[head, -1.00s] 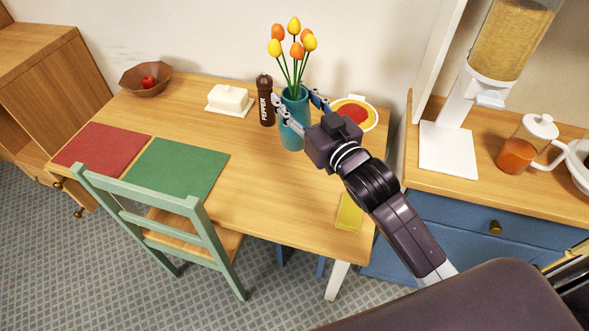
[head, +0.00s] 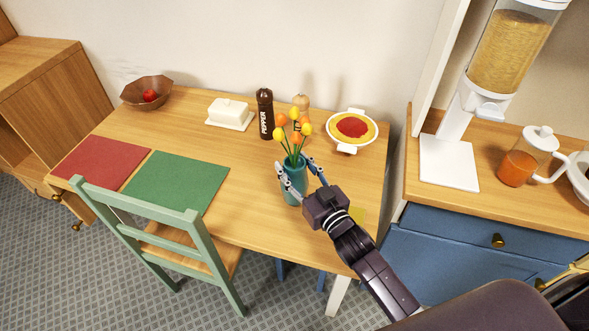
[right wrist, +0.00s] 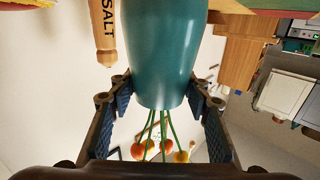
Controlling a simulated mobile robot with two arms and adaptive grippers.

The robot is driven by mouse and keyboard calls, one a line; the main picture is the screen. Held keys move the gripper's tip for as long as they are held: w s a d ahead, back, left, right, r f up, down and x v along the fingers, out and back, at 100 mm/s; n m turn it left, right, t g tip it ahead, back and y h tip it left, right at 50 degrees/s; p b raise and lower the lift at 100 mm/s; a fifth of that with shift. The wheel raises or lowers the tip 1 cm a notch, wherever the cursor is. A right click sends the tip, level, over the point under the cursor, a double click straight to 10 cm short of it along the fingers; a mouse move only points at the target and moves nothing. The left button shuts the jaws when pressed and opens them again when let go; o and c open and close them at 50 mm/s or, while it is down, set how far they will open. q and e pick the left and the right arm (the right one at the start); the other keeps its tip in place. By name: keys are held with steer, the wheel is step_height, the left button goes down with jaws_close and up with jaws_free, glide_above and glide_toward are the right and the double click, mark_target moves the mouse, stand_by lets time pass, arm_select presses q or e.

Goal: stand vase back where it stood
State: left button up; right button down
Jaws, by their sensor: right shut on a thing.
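The teal vase (head: 295,187) with orange and yellow tulips (head: 294,130) is upright between the fingers of my right gripper (head: 300,176), over the front right part of the wooden table (head: 243,185). I cannot tell whether its base touches the tabletop. In the right wrist view the picture is upside down, and the vase (right wrist: 155,50) fills the space between the two fingers (right wrist: 158,97), with the tulip heads (right wrist: 165,150) at the bottom. My left gripper is not in view.
The dark pepper mill (head: 265,114), wooden salt mill (head: 301,102) and white dish with red food (head: 352,129) stand behind the vase. A butter dish (head: 229,112) is further left. Green (head: 175,182) and red (head: 101,157) mats lie left. Tabletop between mills and vase looks clear.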

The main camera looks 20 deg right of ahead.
steer(key=shift+f, duration=0.4)
steer(key=shift+f, duration=0.15)
steer(key=c, duration=1)
jaws_free()
steer(key=shift+f, duration=0.15)
steer(key=shift+c, duration=0.2)
steer(key=shift+s, duration=0.3)
steer(key=b+v, duration=0.1)
steer(key=v, duration=1)
steer(key=shift+s+b, duration=0.25)
steer(key=shift+b, duration=0.05)
steer(key=shift+d, duration=0.1)
